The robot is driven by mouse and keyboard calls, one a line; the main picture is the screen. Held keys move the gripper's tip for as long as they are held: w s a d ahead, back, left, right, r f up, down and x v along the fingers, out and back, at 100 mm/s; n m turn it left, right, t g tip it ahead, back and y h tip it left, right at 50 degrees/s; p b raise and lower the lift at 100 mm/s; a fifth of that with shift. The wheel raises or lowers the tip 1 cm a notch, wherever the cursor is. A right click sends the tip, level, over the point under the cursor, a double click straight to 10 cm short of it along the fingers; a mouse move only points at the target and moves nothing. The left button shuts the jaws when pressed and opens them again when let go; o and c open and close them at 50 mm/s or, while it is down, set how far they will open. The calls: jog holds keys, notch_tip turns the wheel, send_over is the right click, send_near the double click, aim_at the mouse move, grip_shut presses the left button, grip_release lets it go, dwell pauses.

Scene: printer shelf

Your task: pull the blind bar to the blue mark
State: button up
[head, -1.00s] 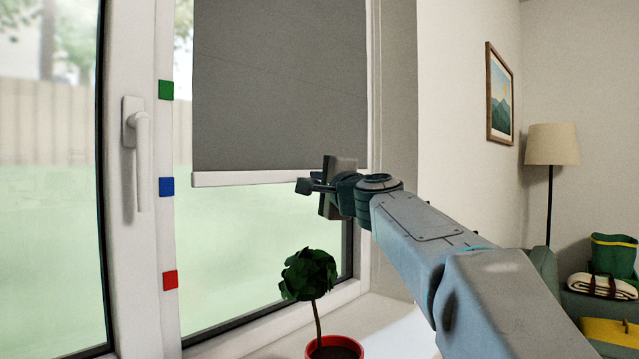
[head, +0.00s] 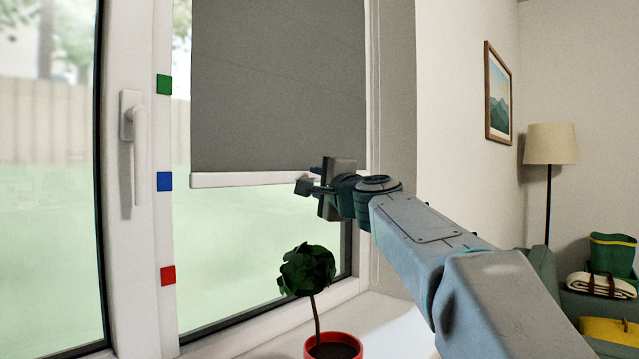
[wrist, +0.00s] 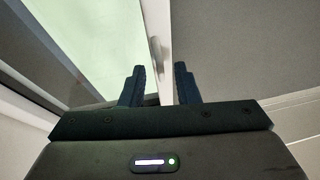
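The grey blind (head: 280,85) hangs in front of the right window pane. Its white bar (head: 235,180) is level with the blue mark (head: 164,181) on the window frame in the head view. My gripper (head: 310,179) is at the right part of the bar, one finger above it and one below. In the wrist view my gripper (wrist: 160,85) has its fingers apart, with the white bar (wrist: 166,30) running between them and a gap showing beside one finger. The bar's right end is partly hidden by my gripper.
A green mark (head: 163,84) is above the blue one and a red mark (head: 168,275) below. A white window handle (head: 136,145) is at the left. A potted plant (head: 307,270) stands on the sill under the bar, below my gripper.

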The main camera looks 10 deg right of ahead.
jog(key=b+v, duration=0.2)
jog(key=v, duration=1.1)
jog(key=shift+s+d, duration=0.2)
jog(key=shift+s, duration=0.15)
jog(key=shift+d+f, duration=0.1)
